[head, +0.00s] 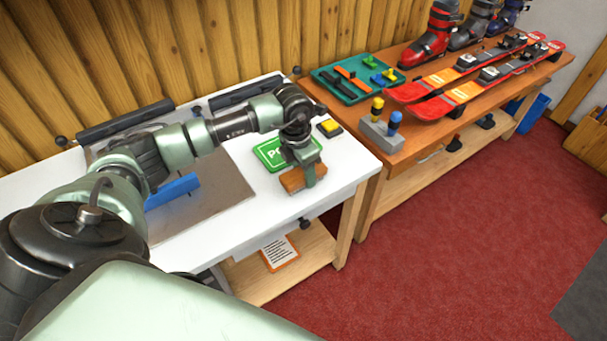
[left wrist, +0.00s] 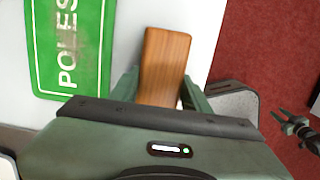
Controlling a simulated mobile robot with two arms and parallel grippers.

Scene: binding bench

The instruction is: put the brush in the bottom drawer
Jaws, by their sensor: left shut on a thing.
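My left gripper (head: 309,172) is above the front right end of the white bench top. It is shut on a brown wooden block-shaped thing, which looks like the brush (head: 296,181); no bristles show. In the left wrist view the brush (left wrist: 165,60) sticks out between the two fingers of the gripper (left wrist: 160,95). I cannot tell whether its underside touches the bench. I cannot make out a bottom drawer in either view.
A green "POLES" sign (left wrist: 68,45) lies beside the brush on the white bench (head: 345,165). A yellow-topped block (head: 330,127) sits behind it. A lower shelf (head: 310,255) holds a paper card (head: 279,252). A wooden table with skis (head: 470,85) stands to the right; red floor (head: 430,240) is open in front.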

